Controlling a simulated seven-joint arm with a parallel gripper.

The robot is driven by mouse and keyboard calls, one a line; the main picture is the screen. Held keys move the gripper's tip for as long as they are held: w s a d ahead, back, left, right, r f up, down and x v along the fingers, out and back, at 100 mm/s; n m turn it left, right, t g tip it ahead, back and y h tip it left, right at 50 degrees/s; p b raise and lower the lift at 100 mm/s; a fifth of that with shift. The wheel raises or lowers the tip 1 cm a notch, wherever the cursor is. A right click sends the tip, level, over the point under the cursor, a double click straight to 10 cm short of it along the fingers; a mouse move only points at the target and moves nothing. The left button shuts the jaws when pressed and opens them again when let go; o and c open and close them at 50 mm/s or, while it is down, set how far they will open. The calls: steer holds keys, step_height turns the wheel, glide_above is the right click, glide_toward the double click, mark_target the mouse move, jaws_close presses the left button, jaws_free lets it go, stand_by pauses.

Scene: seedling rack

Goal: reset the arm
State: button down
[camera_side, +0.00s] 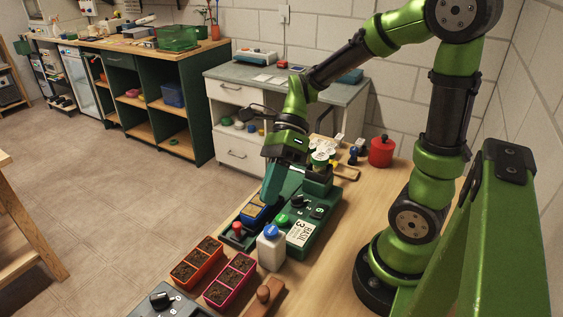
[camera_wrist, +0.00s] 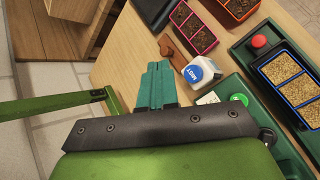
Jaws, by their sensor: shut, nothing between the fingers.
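My gripper (camera_side: 268,198) has teal fingers pressed together, pointing down above the dark green station (camera_side: 322,232) with black knobs and a "3 BASIL" label. In the wrist view my gripper's fingers (camera_wrist: 158,68) are closed with nothing between them. In the side view the fingers overlap the blue tray (camera_side: 254,213) and partly hide it; I cannot tell the exact height above it. That blue tray holds grain-like fill in the wrist view (camera_wrist: 284,69). A white bottle with a blue cap (camera_side: 271,250) stands upright in front of the station, apart from the fingers.
An orange soil tray (camera_side: 197,264) and a pink one (camera_side: 230,281) lie in front, near a wooden tool (camera_side: 264,296) and a grey knobbed box (camera_side: 165,302). A red canister (camera_side: 381,152) and small white items (camera_side: 322,147) stand behind. Bare wood (camera_side: 325,275) shows right of the bottle.

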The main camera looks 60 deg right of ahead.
mark_target(272, 226)
stand_by(0.3)
steer(key=shift+f, duration=3)
steer(key=shift+f, duration=0.55)
stand_by(0.5)
steer(key=shift+r, duration=0.55)
